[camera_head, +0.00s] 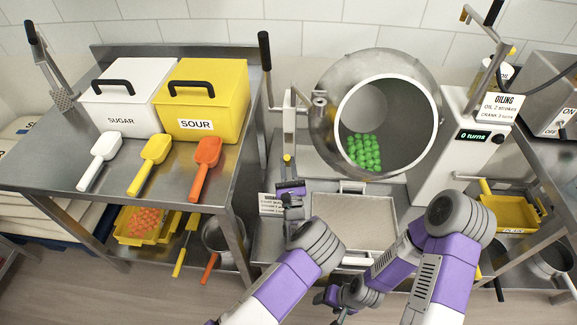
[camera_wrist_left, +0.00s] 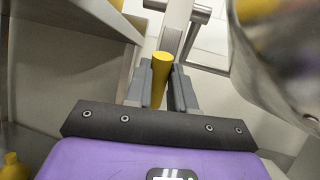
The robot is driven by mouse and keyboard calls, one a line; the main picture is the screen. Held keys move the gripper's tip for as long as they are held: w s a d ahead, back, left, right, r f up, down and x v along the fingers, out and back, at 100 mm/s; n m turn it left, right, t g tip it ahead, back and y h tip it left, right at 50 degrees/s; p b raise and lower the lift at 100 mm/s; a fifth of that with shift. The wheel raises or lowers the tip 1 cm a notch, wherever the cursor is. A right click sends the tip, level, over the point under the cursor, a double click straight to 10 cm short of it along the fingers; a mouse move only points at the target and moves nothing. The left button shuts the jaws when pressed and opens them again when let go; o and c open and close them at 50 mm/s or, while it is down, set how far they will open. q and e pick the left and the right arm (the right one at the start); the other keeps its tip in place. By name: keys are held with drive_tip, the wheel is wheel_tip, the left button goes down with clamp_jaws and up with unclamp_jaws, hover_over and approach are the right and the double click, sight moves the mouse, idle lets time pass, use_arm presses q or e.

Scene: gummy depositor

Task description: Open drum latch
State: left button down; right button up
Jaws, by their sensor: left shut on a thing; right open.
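The metal drum (camera_head: 322,135) stands with its round mouth facing forward, with green gummies (camera_head: 364,151) inside. A yellow-tipped latch handle (camera_head: 287,158) is low on the metal frame left of the drum. My left gripper (camera_head: 289,177) reaches up to it from below. In the left wrist view, the yellow handle (camera_wrist_left: 160,70) stands between the two grey fingers of my left gripper (camera_wrist_left: 161,88), which is shut on it. A metal bar continues beyond the handle. My right gripper (camera_head: 335,297) is open, low in front of the tray; its fingers are small and partly hidden.
A shallow tray (camera_head: 388,187) lies below the drum, close to both arms. A table (camera_head: 75,178) with sugar (camera_head: 122,108) and sour (camera_head: 212,104) bins and several scoops stands left. The crank machine (camera_head: 440,170) reads "0 turns" at right.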

use_arm(q)
drive_tip(key=shift+s+f+n+t+y+b, duration=0.3)
drive_tip(key=shift+s+f+t+y+b, duration=0.15)
drive_tip(key=shift+t+b, duration=0.2)
drive_tip(key=c, duration=0.9)
unclamp_jaws()
drive_tip(key=shift+c, duration=0.2)
drive_tip(key=p+v, duration=0.1)
drive_tip(key=v, duration=0.6)
drive_tip(key=shift+s+f+p, duration=0.25)
drive_tip(key=shift+s+p, duration=0.05)
drive_tip(key=shift+p, duration=0.05)
drive_tip(key=shift+c, duration=0.5)
